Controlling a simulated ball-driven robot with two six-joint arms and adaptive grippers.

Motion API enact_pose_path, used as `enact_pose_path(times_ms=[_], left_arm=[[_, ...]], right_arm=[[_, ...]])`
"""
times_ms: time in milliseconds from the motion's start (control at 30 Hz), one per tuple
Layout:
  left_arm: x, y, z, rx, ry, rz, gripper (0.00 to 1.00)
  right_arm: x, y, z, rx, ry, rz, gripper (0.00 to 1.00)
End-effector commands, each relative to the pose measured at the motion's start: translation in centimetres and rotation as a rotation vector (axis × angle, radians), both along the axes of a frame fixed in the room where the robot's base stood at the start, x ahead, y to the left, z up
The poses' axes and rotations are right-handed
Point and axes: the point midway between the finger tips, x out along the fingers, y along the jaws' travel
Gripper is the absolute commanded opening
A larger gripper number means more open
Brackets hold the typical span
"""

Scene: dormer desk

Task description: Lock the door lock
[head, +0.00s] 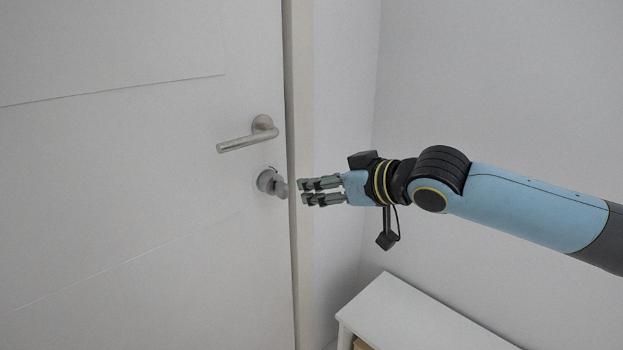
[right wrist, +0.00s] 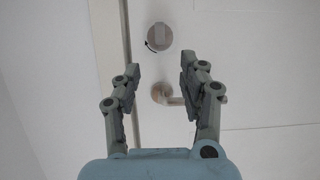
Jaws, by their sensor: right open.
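The door lock (head: 270,182) is a round grey plate with a thumb-turn knob on the white door (head: 120,180), below the silver lever handle (head: 250,137). In the right wrist view the lock (right wrist: 159,37) shows ahead of the fingertips, with a dark curved mark at its edge. The handle (right wrist: 172,96) shows between the fingers there. My right gripper (head: 302,191) is open and empty, just right of the lock. It also shows in the right wrist view (right wrist: 160,66), fingers apart on either side. I cannot tell whether it touches the knob. My left gripper is not in view.
The door frame (head: 300,180) runs upright just right of the lock, close to my right gripper. A low white shelf unit (head: 420,315) stands at the lower right, below my right arm. The wall behind is bare.

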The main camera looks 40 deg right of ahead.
Motion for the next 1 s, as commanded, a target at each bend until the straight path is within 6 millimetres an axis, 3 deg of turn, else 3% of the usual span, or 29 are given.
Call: enact_pose_path(times_ms=[500,700,1000], left_arm=[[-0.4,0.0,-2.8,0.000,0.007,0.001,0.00],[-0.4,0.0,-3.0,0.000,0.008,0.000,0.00],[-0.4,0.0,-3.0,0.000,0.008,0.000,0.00]], right_arm=[[8.0,0.7,-3.7,0.004,0.001,-0.003,0.42],[9.4,0.9,-4.2,0.002,0.002,-0.001,0.42],[9.5,0.9,-4.2,0.001,0.002,0.000,0.41]])
